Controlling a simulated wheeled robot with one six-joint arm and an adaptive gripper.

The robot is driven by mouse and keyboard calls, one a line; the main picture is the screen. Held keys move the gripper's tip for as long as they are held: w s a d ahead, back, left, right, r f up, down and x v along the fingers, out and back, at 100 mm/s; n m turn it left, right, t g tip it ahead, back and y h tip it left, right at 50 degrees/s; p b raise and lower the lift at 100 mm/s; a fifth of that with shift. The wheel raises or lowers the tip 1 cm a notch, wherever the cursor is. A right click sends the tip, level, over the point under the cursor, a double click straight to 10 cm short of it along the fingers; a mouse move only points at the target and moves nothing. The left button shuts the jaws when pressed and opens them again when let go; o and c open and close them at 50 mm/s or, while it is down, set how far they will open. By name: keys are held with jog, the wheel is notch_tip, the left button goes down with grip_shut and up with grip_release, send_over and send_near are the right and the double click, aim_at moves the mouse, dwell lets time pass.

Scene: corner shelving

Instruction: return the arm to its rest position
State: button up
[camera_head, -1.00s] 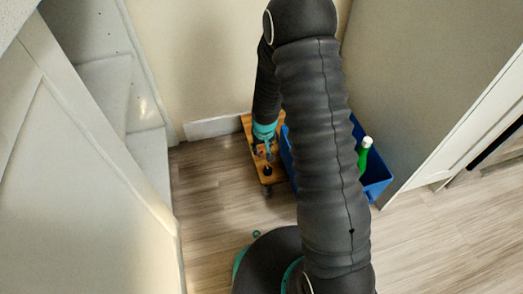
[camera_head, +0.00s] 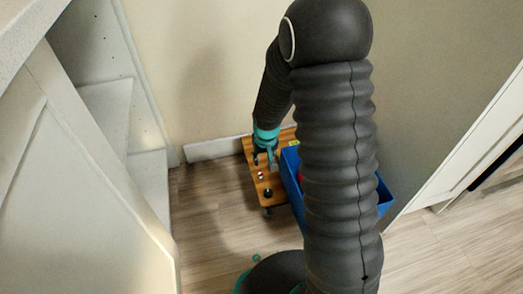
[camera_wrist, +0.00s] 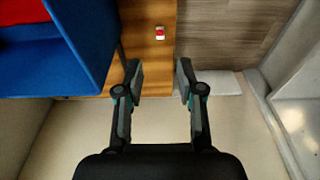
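My arm (camera_head: 340,160), in a dark ribbed cover, rises through the middle of the head view and bends down at the top. My gripper (camera_head: 264,162) hangs over the wooden dolly near the back wall. In the wrist view my gripper (camera_wrist: 158,75) has its two fingers spread wide apart, with nothing between them. A small red-and-white item (camera_wrist: 160,33) lies on the wooden board beyond the fingertips.
White shelving (camera_head: 112,110) is at left, a white door panel (camera_head: 455,150) at right. Floor at front left is clear (camera_head: 215,245).

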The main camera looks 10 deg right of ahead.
jog(key=shift+s, duration=0.1)
jog(key=s+r+g, duration=0.2)
jog(key=s, duration=0.5)
jog(key=s+d+r+t+p, duration=0.1)
jog(key=s+r+t+p, duration=0.1)
jog(key=s+r, duration=0.4)
jog(key=s+d+r+t+p, duration=0.1)
jog(key=s+r+p, duration=0.2)
jog(key=r, duration=1.4)
jog(key=s+d+r+m+t+p, duration=0.1)
jog(key=s+r+t+p, duration=0.1)
jog(key=s+r, duration=0.6)
notch_tip(320, 180, up, 4)
jog(key=shift+s+d+f+t+p, duration=0.15)
jog(key=shift+s+d+t+p, duration=0.15)
jog(key=shift+s+d, duration=0.1)
